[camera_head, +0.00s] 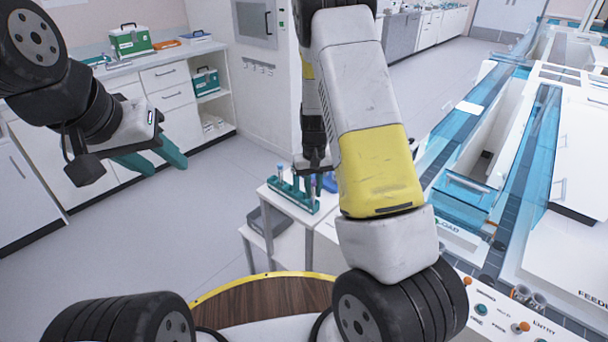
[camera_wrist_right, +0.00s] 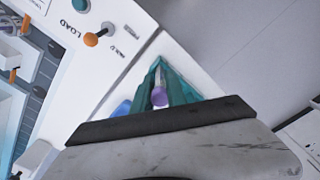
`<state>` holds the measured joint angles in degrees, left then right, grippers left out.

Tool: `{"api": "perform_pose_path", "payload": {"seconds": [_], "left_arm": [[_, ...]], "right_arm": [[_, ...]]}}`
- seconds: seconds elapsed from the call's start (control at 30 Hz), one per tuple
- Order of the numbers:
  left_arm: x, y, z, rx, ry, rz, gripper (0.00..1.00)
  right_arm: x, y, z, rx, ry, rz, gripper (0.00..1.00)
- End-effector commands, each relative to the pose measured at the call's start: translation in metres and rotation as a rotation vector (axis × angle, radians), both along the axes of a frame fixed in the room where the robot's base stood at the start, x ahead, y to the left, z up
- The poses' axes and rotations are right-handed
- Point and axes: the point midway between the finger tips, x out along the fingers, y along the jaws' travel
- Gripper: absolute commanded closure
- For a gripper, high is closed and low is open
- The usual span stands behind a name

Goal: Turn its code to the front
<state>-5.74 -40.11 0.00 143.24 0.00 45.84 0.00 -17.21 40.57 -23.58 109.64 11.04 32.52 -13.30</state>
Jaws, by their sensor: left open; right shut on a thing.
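A tube with a purple cap (camera_wrist_right: 159,96) is between the teal fingers of my right gripper (camera_wrist_right: 162,85) in the right wrist view. The gripper is shut on it. I see mainly its cap; no code shows. In the head view my right gripper (camera_head: 314,182) points down at a teal tube rack (camera_head: 293,196) on a small white table, partly hidden by my right arm. I cannot tell whether the held tube is clear of the rack. My left gripper (camera_head: 150,161) is open and empty at the left, above the floor.
Another tube (camera_head: 280,173) stands at the rack's left end. A blue item (camera_head: 330,183) is right of the rack, partly hidden. The machine panel (camera_head: 490,310) with orange knobs and blue-walled tracks fills the right. White cabinets (camera_head: 170,90) stand at back left; the floor between is free.

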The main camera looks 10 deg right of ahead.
Motion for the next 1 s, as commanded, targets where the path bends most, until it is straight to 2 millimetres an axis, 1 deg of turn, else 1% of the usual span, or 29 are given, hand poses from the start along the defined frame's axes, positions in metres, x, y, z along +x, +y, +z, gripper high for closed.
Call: {"api": "perform_pose_path", "payload": {"seconds": [0.1, 0.3, 0.5, 0.6, 0.7, 0.77, 1.0], "left_arm": [[0.0, 0.0, 0.0, 0.0, 0.0, 0.0, 0.57], [0.0, 0.0, 0.0, 0.0, 0.0, 0.0, 0.57], [0.0, 0.0, 0.0, 0.0, 0.0, 0.0, 0.57], [0.0, 0.0, 0.0, 0.0, 0.0, 0.0, 0.57], [0.0, 0.0, 0.0, 0.0, 0.0, 0.0, 0.57], [0.0, 0.0, 0.0, 0.0, 0.0, 0.0, 0.57], [0.0, 0.0, 0.0, 0.0, 0.0, 0.0, 0.57]], "right_arm": [[0.0002, -0.0018, 0.0002, 0.003, -0.002, 0.286, 1.0], [0.0002, -0.0015, 0.0003, 0.002, -0.003, 0.774, 1.0], [-0.0002, -0.0019, 0.0, 0.002, 0.0, 1.239, 1.0], [0.0, -0.0012, 0.0, 0.001, -0.001, 1.433, 1.0], [-0.0001, -0.0005, 0.0001, 0.001, -0.001, 1.549, 1.0], [-0.0001, -0.0009, 0.0001, 0.0, 0.001, 1.58, 1.0], [-0.0002, -0.0006, 0.0, 0.0, 0.001, 1.585, 1.0]]}}
